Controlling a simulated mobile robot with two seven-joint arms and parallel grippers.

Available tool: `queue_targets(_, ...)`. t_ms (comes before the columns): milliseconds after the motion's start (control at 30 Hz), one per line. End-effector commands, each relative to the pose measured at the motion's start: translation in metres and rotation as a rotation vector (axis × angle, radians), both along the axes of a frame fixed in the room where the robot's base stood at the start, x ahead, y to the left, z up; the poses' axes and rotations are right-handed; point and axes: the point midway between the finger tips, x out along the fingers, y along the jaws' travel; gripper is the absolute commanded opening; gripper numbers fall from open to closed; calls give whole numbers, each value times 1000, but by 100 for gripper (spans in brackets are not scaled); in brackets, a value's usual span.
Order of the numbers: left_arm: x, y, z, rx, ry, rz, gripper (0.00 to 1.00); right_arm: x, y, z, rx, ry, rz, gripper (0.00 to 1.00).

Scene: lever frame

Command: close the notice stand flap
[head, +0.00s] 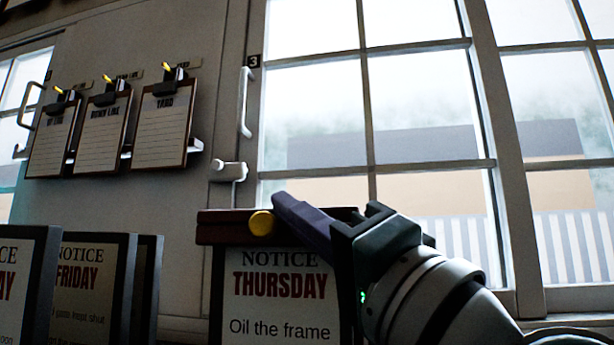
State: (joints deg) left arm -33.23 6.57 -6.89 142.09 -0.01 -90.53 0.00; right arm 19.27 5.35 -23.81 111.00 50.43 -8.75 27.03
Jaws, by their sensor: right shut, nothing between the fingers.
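The notice stand (278,300) at the bottom centre has a dark frame and a sheet reading "NOTICE THURSDAY, Oil the frame". A reddish-brown flap (224,229) lies along its top edge, with a round yellow knob (262,223) on its front. I see the flap nearly edge-on and cannot tell how far open it is. My right gripper (285,203) comes in from the lower right, its shut, empty fingers at the top of the flap just right of the knob. I cannot tell whether they touch it. The fingers and wrist hide the stand's upper right. My left gripper is out of view.
More notice stands, one reading "FRIDAY" (82,290), stand at the lower left. Several clipboards (165,125) hang on the wall at the left. A large window (420,130) with a white handle (245,102) and latch (229,171) is behind.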

Motion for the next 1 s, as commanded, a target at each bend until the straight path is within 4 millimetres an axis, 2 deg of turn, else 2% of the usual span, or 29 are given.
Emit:
queue_targets(33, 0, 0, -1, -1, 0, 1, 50, 4, -1, -11, -15, 24, -5, 0)
queue_targets(333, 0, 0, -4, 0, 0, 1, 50, -2, -6, -18, -17, 27, -4, 0)
queue_targets(700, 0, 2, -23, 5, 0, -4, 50, -55, -40, -45, -8, 8, 0, 0)
queue_targets(833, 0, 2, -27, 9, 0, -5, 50, -66, -48, -49, -4, 4, -1, 0)
queue_targets(1000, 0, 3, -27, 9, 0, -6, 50, -70, -51, -49, 0, 1, 0, 0)
